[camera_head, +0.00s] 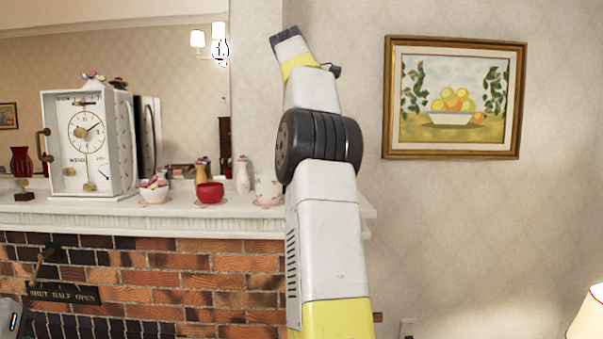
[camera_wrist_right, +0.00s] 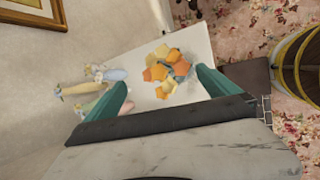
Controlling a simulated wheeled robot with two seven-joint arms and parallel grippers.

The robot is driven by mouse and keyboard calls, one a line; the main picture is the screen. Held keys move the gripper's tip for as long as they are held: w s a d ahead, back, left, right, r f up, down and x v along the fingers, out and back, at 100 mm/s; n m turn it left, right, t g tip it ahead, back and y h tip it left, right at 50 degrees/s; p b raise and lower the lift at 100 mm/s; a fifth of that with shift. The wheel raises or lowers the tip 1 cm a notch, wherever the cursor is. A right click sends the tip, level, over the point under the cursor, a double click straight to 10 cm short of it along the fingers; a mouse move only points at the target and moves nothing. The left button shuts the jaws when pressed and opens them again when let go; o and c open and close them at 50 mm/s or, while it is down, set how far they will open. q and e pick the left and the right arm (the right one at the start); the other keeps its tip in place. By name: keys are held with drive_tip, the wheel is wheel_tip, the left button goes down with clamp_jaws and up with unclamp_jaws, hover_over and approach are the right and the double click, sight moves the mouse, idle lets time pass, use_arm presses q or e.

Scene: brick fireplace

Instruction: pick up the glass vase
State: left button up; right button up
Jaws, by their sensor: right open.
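In the right wrist view, a cluster of orange and yellow flower-like shapes (camera_wrist_right: 160,68) stands on the white mantel end. A grey-blue, glassy-looking part (camera_wrist_right: 181,70) shows at its right side; it may be the glass vase, but its outline is unclear. My right gripper (camera_wrist_right: 162,80) is open, with its teal fingers on either side of the cluster in the picture. Nothing is visibly held, and the gap to the cluster is hard to judge.
The mantel (camera_head: 230,217) holds a white clock (camera_head: 86,140), a red bowl (camera_head: 210,192), a pale bowl (camera_head: 154,192), a white mug (camera_head: 267,189) and bottle-like pieces. Pale vase-like pieces (camera_wrist_right: 106,73) stand left of the cluster. A wooden barrel (camera_wrist_right: 300,62) stands on floral carpet.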

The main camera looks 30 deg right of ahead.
drive_tip(key=shift+s+x, duration=0.1)
drive_tip(key=shift+x, duration=1.4)
drive_tip(key=shift+s+x, duration=0.15)
drive_tip(key=shift+x, duration=1.35)
drive_tip(key=shift+a+f, duration=0.1)
drive_tip(key=shift+a, duration=0.05)
drive_tip(key=shift+c, duration=0.2)
drive_tip(key=c, duration=2)
drive_tip(key=shift+c, duration=0.2)
